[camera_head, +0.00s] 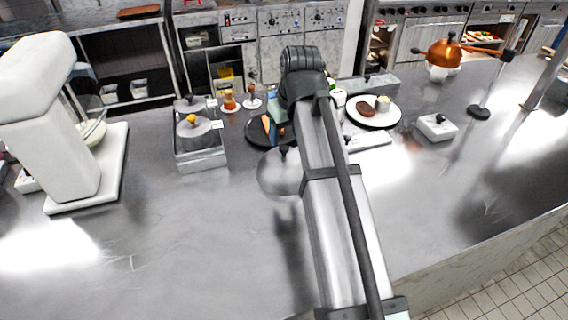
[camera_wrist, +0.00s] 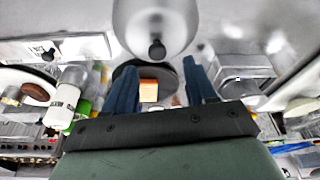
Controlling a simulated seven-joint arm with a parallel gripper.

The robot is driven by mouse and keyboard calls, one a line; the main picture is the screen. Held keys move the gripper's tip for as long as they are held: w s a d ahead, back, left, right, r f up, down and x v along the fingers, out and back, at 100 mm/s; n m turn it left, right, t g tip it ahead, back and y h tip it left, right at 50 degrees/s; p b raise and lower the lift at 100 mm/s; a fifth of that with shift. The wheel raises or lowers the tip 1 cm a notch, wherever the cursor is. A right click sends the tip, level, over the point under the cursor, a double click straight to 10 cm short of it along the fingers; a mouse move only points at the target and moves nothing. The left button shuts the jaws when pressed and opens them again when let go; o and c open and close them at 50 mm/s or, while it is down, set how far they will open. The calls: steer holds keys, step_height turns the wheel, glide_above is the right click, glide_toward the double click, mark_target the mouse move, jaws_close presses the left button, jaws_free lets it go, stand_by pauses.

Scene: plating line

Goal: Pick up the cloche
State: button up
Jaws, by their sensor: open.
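The cloche (camera_head: 277,178) is a shiny silver dome with a black knob, standing on the steel counter just in front of a dark plate. In the wrist view the cloche (camera_wrist: 155,22) is at the top centre, its knob pointing toward the fingers, and its far part is cut off by the frame edge. My gripper (camera_wrist: 160,68) is open and empty, its two blue fingers apart, with the knob beyond and between their tips. In the head view my arm covers most of the gripper and the cloche's right edge.
The dark plate (camera_head: 257,136) holds an orange piece of food. A steel container (camera_head: 200,158) stands to the left, a white plate (camera_head: 376,119) with a brown patty to the right. A white mixer (camera_head: 50,120) is far left. The front counter is clear.

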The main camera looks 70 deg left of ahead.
mark_target(284, 147)
steer(key=shift+x, duration=2.65)
steer(key=shift+w+d, duration=0.1)
steer(key=shift+w, duration=0.1)
jaws_close()
